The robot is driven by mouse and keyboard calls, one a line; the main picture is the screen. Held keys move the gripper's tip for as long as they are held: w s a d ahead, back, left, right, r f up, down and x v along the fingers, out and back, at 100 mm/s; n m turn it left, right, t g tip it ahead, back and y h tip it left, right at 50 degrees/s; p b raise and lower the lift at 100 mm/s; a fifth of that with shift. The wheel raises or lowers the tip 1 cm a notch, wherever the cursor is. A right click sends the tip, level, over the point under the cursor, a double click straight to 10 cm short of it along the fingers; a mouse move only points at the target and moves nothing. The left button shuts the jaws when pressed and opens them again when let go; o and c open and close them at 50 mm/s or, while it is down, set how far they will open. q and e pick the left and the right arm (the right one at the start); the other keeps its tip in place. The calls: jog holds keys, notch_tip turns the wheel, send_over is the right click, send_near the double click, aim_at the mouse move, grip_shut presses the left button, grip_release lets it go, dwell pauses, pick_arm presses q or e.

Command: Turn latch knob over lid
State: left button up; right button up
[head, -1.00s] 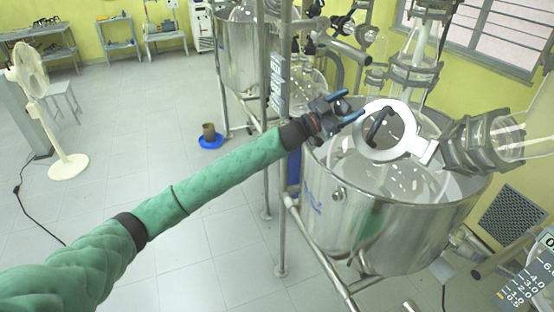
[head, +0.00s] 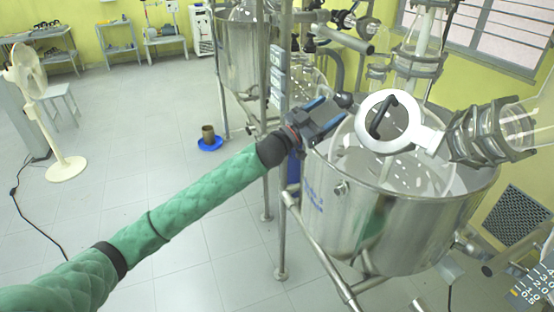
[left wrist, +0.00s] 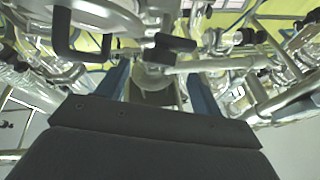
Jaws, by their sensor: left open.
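My right gripper is not in view.
A glass pipe with a clamp collar (head: 485,135) stands right of the lid. Steel frame posts (head: 281,200) rise left of the vessel. A second vessel (head: 243,65) is behind. A fan (head: 40,110) and blue dish (head: 210,144) stand on open floor at left.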

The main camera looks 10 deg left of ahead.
pick_arm(q)
jog(key=w+a+f+n+t+y, duration=0.3)
jog(key=w+a+f+y, duration=0.3)
jog(key=w+a+y, duration=0.5)
jog(key=s+a+f+n+g+y, duration=0.1)
jog(key=a+f+g+y, duration=0.1)
jog(key=f, duration=0.6)
jog(key=s+a+f+n+g+y+b, duration=0.1)
jog(key=a+f+g+y, duration=0.1)
jog(key=f, duration=0.7)
jog(key=shift+s+a+y+b, duration=0.3)
jog(key=shift+s+a+y, duration=0.1)
jog(key=shift+y, duration=0.2)
